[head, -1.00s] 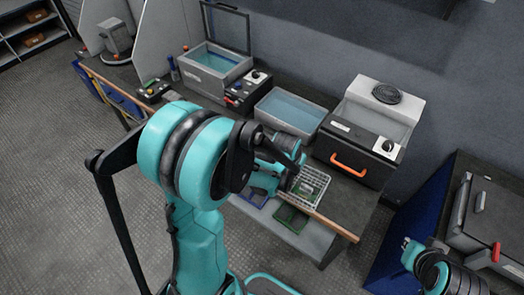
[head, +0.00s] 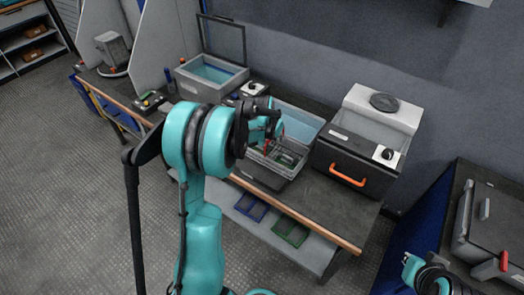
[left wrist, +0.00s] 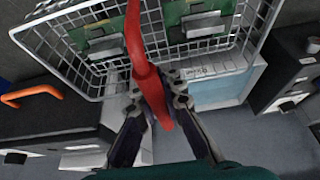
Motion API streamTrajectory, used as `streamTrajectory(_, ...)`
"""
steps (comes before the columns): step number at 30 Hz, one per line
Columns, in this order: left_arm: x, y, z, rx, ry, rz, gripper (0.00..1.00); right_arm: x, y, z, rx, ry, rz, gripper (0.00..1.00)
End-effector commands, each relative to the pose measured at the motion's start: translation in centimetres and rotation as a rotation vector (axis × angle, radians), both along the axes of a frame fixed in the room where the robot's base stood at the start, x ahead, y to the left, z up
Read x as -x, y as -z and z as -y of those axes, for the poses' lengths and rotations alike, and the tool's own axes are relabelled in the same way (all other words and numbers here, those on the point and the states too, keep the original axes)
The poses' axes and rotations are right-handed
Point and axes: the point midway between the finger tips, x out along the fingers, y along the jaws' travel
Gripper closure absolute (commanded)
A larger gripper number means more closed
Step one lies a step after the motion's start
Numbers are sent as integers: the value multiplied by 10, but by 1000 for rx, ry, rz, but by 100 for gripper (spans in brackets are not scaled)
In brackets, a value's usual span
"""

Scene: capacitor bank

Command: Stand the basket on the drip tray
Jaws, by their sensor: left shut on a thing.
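The wire basket (head: 288,156) holds green circuit boards and has a red handle (left wrist: 146,70). My left gripper (left wrist: 158,95) is shut on that handle, and the basket (left wrist: 84,70) hangs upright beyond the fingers. In the head view my left gripper (head: 268,143) is partly hidden by its own arm. A grey tray (head: 262,178), which looks like the drip tray, lies at the table's front edge under the basket. I cannot tell whether the basket touches it. Part of my right arm shows at the lower right; its jaws do not show.
A water-filled tub (head: 300,122) stands just behind the basket. A dark box with an orange handle (head: 348,175) stands to its right. An open-lidded bath (head: 212,75) is at the left. The table's right front (head: 335,215) is clear. Blue and green frames lie below.

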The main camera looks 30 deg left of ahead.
Motion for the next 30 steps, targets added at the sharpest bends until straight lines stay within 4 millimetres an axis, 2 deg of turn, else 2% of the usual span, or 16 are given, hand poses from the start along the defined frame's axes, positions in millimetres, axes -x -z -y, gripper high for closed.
streamTrajectory(1, -1, 11, -13, 1, -4, 1, 100, 0, 8, 0, 0, 0, 0, 100)
streamTrajectory(4, -3, 24, -36, 1, -5, 1, 100, 0, 16, 0, 0, 0, 0, 100)
streamTrajectory(10, -5, 39, -62, 1, -1, 1, 100, 0, 24, 0, 0, 0, 0, 100)
streamTrajectory(15, -5, 47, -66, 1, 0, 0, 100, 0, 27, 0, 0, 0, 0, 100)
streamTrajectory(22, -5, 80, -66, 1, 0, 1, 100, 0, 44, 0, 0, 0, 0, 100)
streamTrajectory(30, -5, 80, -66, 1, 0, 0, 100, 0, 43, 0, 0, 0, 0, 100)
